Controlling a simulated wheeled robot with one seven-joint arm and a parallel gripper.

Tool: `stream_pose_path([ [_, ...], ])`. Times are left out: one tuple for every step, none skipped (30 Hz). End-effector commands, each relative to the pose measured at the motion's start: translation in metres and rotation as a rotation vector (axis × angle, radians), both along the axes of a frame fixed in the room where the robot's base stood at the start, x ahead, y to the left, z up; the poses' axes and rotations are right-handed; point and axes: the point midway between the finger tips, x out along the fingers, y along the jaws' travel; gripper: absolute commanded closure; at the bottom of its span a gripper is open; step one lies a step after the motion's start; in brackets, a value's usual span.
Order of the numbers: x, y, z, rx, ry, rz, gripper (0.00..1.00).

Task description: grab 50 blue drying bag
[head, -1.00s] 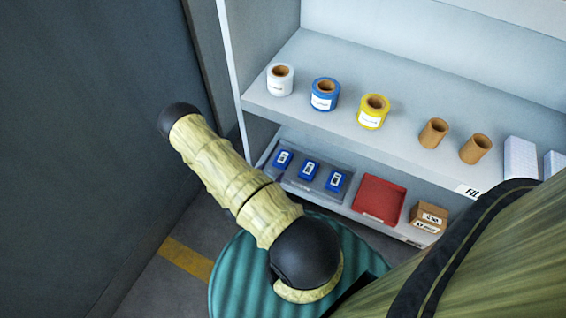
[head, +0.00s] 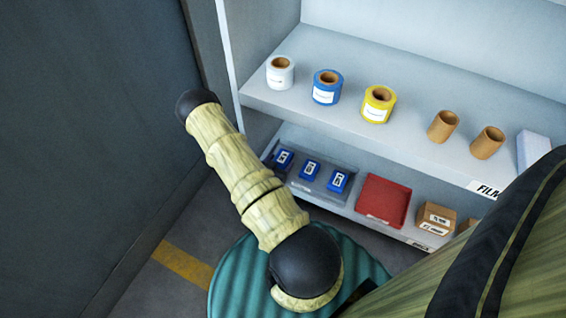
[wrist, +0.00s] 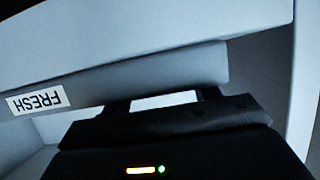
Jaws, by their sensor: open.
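Several small blue packets lie in a row in a shallow grey tray (head: 325,193) on the lower shelf in the head view: a left one (head: 284,159), a middle one (head: 310,170) and a right one (head: 339,181). Each has a white label with a dark mark, too small to read surely, so I cannot tell which is the 50. My gripper (wrist: 163,101) shows in the wrist view as a dark body with two short fingers apart, nothing between them. It faces a pale shelf board. No packet shows in the wrist view, and the head view does not show the gripper.
A red tray (head: 383,200) and small cardboard boxes (head: 436,218) stand right of the packets. The upper shelf (head: 405,140) overhangs them, bearing white, blue and yellow rolls and brown tubes. A FRESH label (wrist: 37,100) shows upside down in the wrist view. A dark wall (head: 90,120) stands left.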

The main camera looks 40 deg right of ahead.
Motion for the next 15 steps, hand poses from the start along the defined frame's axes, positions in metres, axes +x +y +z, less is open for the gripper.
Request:
stream_pose_path([
  [0.0021,-0.0056,-0.0055,0.000,-0.002,-0.002,0.39],
  [0.0029,-0.0076,-0.0059,-0.001,-0.001,-0.001,0.39],
  [0.0036,-0.0096,-0.0059,-0.001,0.000,-0.001,0.39],
  [0.0040,-0.0104,-0.0057,-0.001,0.000,-0.001,0.39],
  [0.0042,-0.0109,-0.0054,0.000,0.000,0.000,0.39],
  [0.0043,-0.0110,-0.0048,0.000,0.001,0.000,0.39],
  [0.0043,-0.0110,-0.0045,0.000,0.001,0.000,0.39],
  [0.0044,-0.0109,-0.0043,0.000,0.001,0.000,0.39],
  [0.0044,-0.0108,-0.0042,0.000,0.001,0.000,0.39],
  [0.0043,-0.0108,-0.0042,0.000,0.001,0.000,0.39],
  [0.0043,-0.0108,-0.0042,0.000,0.001,0.000,0.39],
  [0.0043,-0.0108,-0.0042,0.000,0.001,0.000,0.39],
  [0.0044,-0.0107,-0.0042,0.000,0.001,0.000,0.39],
  [0.0044,-0.0106,-0.0042,0.000,0.001,0.000,0.39],
  [0.0044,-0.0106,-0.0042,0.000,0.001,0.000,0.39],
])
